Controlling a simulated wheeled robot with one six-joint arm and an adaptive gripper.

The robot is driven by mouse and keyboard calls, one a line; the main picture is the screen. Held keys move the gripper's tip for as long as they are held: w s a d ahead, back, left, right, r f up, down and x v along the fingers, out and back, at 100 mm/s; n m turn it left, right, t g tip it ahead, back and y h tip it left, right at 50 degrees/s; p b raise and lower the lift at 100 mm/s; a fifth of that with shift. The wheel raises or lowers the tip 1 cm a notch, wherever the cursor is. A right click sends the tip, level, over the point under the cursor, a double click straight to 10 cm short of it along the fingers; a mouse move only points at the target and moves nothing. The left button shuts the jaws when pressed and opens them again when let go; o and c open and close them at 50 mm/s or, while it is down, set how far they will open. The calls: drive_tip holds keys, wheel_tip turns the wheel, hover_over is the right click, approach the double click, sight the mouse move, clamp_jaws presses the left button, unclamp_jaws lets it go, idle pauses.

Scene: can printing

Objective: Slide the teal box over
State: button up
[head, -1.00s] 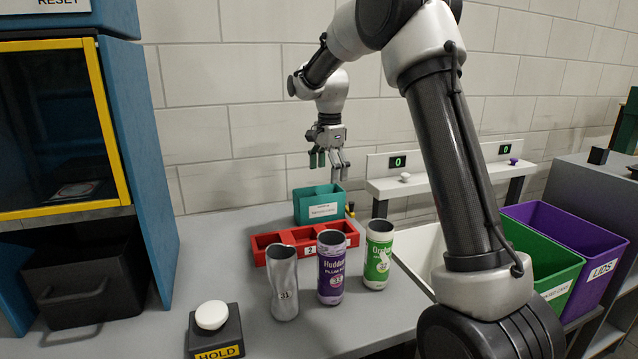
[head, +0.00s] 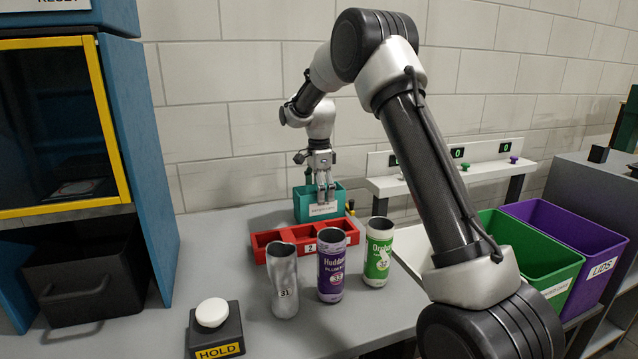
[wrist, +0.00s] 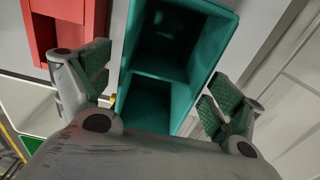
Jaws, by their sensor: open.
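The teal box (head: 340,199) stands at the back of the grey table, just behind the red tray, with a white label on its front. My gripper (head: 320,195) points down at the box, its fingertips at about the height of the box's upper part in the head view. In the wrist view the teal box (wrist: 163,76) shows from above as an open box with a divider and looks empty. My open gripper (wrist: 155,95) has one finger on each side of it there, with visible gaps. I cannot tell how far down the fingertips reach.
The red tray (head: 270,238) has several compartments. A silver can (head: 285,285), a purple can (head: 331,270) and a green can (head: 377,258) stand in front of it. A HOLD button (head: 212,314) is at front left. Green (head: 540,262) and purple (head: 570,235) bins stand right.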

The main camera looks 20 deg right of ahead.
drive_tip(key=shift+f, duration=2.1)
drive_tip(key=c, duration=0.9)
drive_tip(key=shift+c, duration=0.3)
